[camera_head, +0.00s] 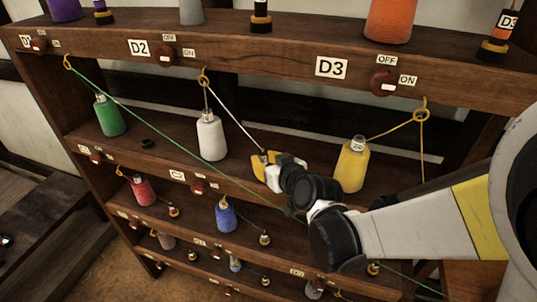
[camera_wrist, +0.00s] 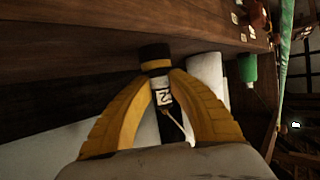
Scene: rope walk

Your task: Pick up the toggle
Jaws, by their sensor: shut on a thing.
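The toggle (camera_wrist: 155,53) is a small black cylinder with a yellow band and a white label that ends in a 2. In the wrist view it stands between the yellow fingers of my gripper (camera_wrist: 163,80), which are shut on its sides. A pale cord (camera_wrist: 175,122) runs from its lower end. In the head view my gripper (camera_head: 265,160) is in front of the second shelf, right of the white spool (camera_head: 211,137). The pale cord (camera_head: 232,116) runs tilted from a ring (camera_head: 204,76) under the D2 label (camera_head: 139,48) down to my gripper. The toggle is mostly hidden there.
A green spool (camera_head: 109,116) and a yellow spool (camera_head: 352,166) stand on the same shelf (camera_head: 160,130). A green cord (camera_head: 160,122) crosses diagonally past my gripper. Red (camera_head: 141,192) and blue (camera_head: 225,215) spools sit below. Banded toggles (camera_head: 261,16) stand on top.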

